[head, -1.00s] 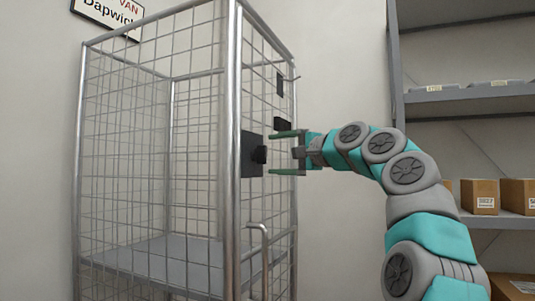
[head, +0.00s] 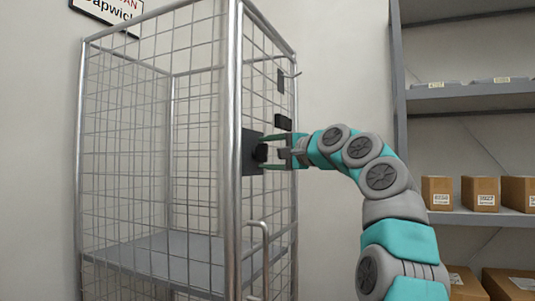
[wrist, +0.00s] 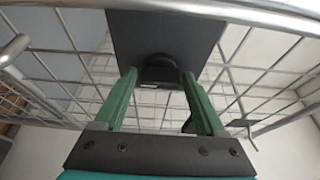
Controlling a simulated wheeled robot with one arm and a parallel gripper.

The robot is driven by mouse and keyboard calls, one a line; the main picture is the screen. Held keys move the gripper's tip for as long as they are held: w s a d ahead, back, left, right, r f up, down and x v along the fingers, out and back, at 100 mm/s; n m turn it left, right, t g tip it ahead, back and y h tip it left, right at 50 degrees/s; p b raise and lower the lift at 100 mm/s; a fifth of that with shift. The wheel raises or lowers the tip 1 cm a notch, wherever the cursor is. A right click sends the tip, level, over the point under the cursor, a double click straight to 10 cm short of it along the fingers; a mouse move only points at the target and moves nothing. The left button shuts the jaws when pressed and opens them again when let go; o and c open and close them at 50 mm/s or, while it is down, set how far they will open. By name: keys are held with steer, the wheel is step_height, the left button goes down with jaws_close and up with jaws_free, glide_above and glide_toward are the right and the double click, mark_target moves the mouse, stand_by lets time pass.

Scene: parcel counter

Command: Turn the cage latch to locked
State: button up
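The cage latch is a black square plate with a dark knob on the cage's side. In the head view, the plate (head: 248,153) is partly behind the corner post and the knob (head: 261,153) sticks out to the right. My gripper (head: 266,152) is level with the knob, its green fingers above and below it. In the wrist view, the latch plate (wrist: 165,32) is straight ahead. My gripper (wrist: 159,82) is open, with the rounded knob (wrist: 161,70) between its fingertips. Narrow gaps seem to show on both sides; contact is unclear.
The wire roll cage (head: 231,200) has metal posts and a bent handle bar (head: 264,240) below the latch. Small black blocks (head: 283,122) sit on the mesh above. A grey shelf (head: 470,98) with cardboard boxes (head: 480,194) stands at the right.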

steer(key=c, duration=1)
